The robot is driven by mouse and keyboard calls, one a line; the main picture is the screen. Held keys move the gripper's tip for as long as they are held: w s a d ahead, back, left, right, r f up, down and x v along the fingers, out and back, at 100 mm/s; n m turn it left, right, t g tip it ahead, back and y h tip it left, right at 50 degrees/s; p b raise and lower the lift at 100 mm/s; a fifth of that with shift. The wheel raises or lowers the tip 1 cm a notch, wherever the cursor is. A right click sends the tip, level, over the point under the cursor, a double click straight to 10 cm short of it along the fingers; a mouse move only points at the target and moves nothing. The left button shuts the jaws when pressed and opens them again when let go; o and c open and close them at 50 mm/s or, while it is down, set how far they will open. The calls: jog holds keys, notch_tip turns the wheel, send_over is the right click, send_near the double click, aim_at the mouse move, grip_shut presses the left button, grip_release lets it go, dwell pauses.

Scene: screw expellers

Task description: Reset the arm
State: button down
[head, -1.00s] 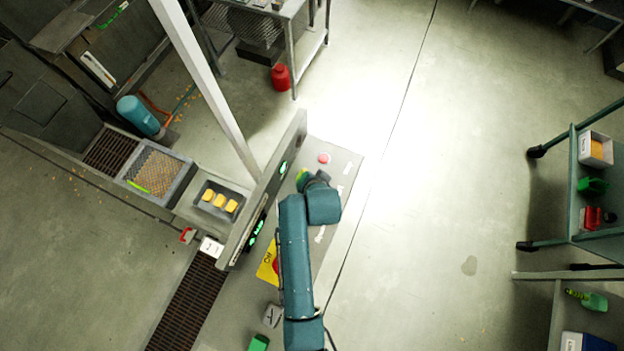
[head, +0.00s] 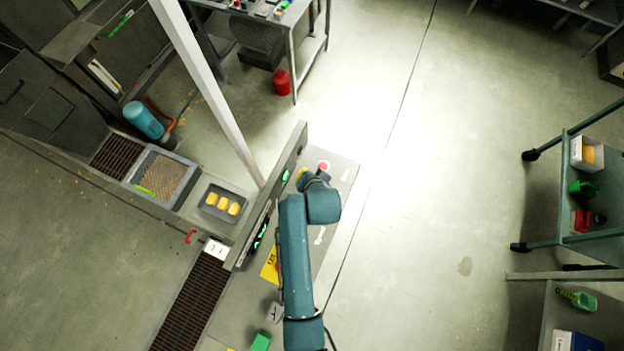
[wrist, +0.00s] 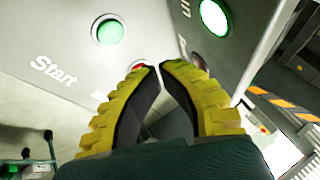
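My arm reaches up from the bottom of the head view to a grey control panel (head: 343,172). My gripper (head: 302,175) is at its end, small and partly hidden by my wrist. In the wrist view my gripper (wrist: 157,67) shows two yellow ribbed fingers with their tips close together. It looks shut, with nothing seen between the tips. A green button (wrist: 108,31) marked "Start" is ahead and left of the tips. A red button (wrist: 138,67) shows partly behind the left fingertip. Contact with it cannot be told. A lit green button (wrist: 214,17) is on the adjoining face.
An upright grey panel (head: 278,193) stands close left of my arm, with a pale post (head: 208,95) beyond it. A tray of yellow pieces (head: 222,203) lies left. A shelf trolley (head: 566,190) stands far right. The floor between is clear.

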dwell(0.8)
jog(key=w+d+r+t+p, duration=0.1)
jog(key=w+r+t+p, duration=0.1)
jog(key=r, duration=0.9)
jog(key=w+d+r+t+p, duration=0.2)
jog(key=r+t, duration=0.1)
jog(key=r, duration=0.8)
jog(key=w+d+r+t+p, duration=0.1)
jog(key=w+r+t+p, duration=0.1)
jog(key=r, duration=0.9)
jog(key=s+d+r+n+t+h+p, duration=0.1)
jog(key=s+r+n+t, duration=0.2)
jog(key=s+r, duration=0.4)
jog(key=s+d+r+n+t+h, duration=0.1)
jog(key=s+r+t, duration=0.4)
jog(key=r, duration=1.7)
jog(key=shift+s+d+r+n+p, duration=0.35)
jog(key=shift+s+d+n, duration=0.3)
jog(key=shift+s+n, duration=0.45)
